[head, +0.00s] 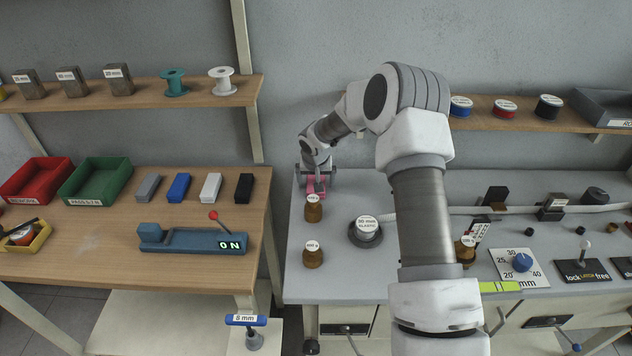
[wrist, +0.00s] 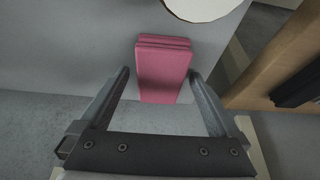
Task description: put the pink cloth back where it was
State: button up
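The pink cloth (head: 316,187) is a small folded stack at the far left corner of the grey bench (head: 338,281). In the wrist view the cloth (wrist: 164,72) shows several folded layers and lies between and just beyond the fingers. My gripper (head: 317,176) is over the cloth, with its fingers pointing down. In the wrist view my gripper (wrist: 160,78) is open, with a gap between the cloth and each finger. Whether the cloth rests fully on the bench is hard to tell in the head view, where the gripper partly hides it.
A brown weight (head: 313,212) stands just in front of the cloth, with another brown weight (head: 313,258) nearer. A round 30 mm piece (head: 366,231) stands to the right. The wooden bench (head: 70,265) on the left lies across a gap. My arm hides part of the grey bench.

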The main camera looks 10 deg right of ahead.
jog(key=s+r+n+h, duration=0.1)
jog(key=s+r, duration=1)
jog(key=r, duration=0.3)
jog(key=s+r, duration=1)
jog(key=r, duration=0.3)
jog(key=s+r+n+t+y, duration=0.1)
jog(key=s+r, duration=0.1)
jog(key=s, duration=1.9)
jog(key=shift+a+r+y, duration=0.15)
jog(key=shift+r+y, duration=0.05)
jog(key=shift+y, duration=0.2)
